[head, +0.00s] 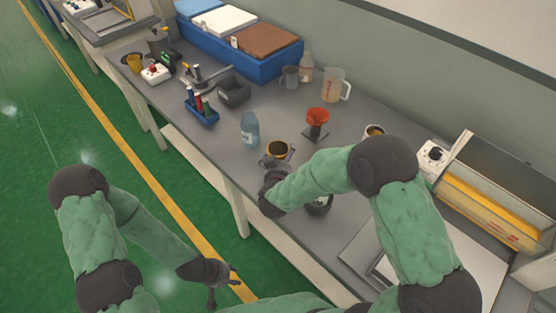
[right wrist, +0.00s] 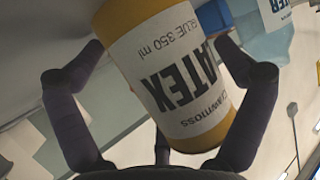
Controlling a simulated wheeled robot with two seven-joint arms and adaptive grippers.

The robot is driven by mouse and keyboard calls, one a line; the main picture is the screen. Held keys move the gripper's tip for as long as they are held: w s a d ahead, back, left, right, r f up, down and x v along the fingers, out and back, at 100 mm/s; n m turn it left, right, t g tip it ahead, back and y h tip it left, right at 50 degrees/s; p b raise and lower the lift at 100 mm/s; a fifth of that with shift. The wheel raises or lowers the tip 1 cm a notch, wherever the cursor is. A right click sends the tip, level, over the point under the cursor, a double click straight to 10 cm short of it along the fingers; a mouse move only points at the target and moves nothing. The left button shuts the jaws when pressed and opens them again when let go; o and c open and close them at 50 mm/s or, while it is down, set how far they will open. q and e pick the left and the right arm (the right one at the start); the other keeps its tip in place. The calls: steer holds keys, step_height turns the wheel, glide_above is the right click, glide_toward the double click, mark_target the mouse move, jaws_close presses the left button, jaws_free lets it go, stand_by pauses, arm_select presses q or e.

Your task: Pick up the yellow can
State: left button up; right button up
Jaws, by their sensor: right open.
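The yellow can (head: 278,149) stands on the grey bench near its front edge, with a yellow rim and dark inside. In the right wrist view the can (right wrist: 172,75) has a white label reading LATEX, and it appears tilted and upside down. My right gripper (right wrist: 160,48) is open, with its dark fingers on both sides of the can. Gaps show beside the can, so the fingers are around it but not closed on it. In the head view my right forearm partly hides this gripper (head: 277,160). My left gripper (head: 226,286) is open and empty, low over the floor.
A dark round container (head: 319,205) is close to my right forearm. A small cup (head: 374,132) and a measuring jug (head: 334,86) stand farther back.

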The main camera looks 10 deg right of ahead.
steer(key=c, duration=1)
steer(key=shift+r, duration=0.2)
